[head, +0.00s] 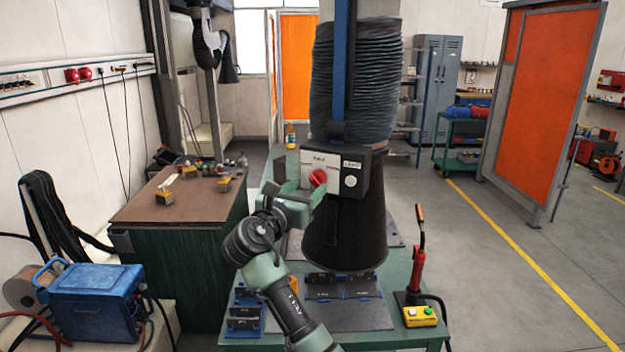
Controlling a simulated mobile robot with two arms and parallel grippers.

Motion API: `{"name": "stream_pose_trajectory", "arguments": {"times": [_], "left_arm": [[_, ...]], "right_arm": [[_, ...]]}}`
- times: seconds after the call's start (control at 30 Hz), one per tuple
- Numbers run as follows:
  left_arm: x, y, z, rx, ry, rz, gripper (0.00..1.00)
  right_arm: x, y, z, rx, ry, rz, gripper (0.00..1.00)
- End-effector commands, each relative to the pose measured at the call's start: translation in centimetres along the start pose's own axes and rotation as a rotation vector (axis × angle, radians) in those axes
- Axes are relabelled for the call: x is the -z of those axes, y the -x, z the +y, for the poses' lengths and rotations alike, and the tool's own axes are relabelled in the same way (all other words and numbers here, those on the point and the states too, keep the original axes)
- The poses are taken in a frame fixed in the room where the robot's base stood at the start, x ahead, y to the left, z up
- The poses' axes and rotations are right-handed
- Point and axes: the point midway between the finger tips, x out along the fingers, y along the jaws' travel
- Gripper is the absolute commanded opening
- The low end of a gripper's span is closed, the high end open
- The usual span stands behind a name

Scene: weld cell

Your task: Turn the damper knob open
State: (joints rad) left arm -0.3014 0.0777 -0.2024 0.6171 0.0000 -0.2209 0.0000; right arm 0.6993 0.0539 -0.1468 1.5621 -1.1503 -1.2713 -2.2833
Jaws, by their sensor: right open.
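The red damper knob (318,178) sits on the white face of a dark control box (345,173). The box is fixed on the fume extraction hood (345,228), below its ribbed black hose. My right gripper (289,186) is open, just left of the knob and a little below it. Its fingers are seen at a steep angle, and I cannot tell whether one touches the box. The knob shows clear of the fingers. The small print on the box is too fine to read surely. My left gripper is not in view.
The hood hangs over a green welding table (385,338) with dark fixture blocks (342,286). A red torch (416,262) stands at the table's right, by a yellow button box (419,316). A brown-topped bench (188,203) is left. Open floor lies right.

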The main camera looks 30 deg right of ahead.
Motion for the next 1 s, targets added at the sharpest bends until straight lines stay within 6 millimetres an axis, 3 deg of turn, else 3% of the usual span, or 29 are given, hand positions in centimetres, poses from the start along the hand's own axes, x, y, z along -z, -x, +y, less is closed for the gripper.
{"name": "stream_pose_trajectory", "arguments": {"times": [0.1, 0.3, 0.6, 0.63, 0.83, 1.0], "left_arm": [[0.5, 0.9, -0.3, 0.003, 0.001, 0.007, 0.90], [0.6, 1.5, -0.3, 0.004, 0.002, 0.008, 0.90], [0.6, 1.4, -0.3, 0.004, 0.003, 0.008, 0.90], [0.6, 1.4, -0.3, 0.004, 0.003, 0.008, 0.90], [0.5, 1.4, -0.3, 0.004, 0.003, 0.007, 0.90], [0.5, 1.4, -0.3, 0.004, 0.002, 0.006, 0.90]], "right_arm": [[-0.2, -2.0, -0.1, 0.002, 0.002, 0.001, 0.57], [-0.1, -4.0, 0.0, 0.000, 0.000, 0.001, 0.57], [0.1, -4.4, 0.0, -0.002, -0.001, 0.002, 0.57], [0.1, -4.4, 0.0, -0.002, -0.001, 0.002, 0.54], [0.1, -4.3, 0.0, -0.002, -0.001, 0.002, 0.00], [0.1, -4.3, 0.0, -0.002, -0.006, 0.002, 0.00]]}}
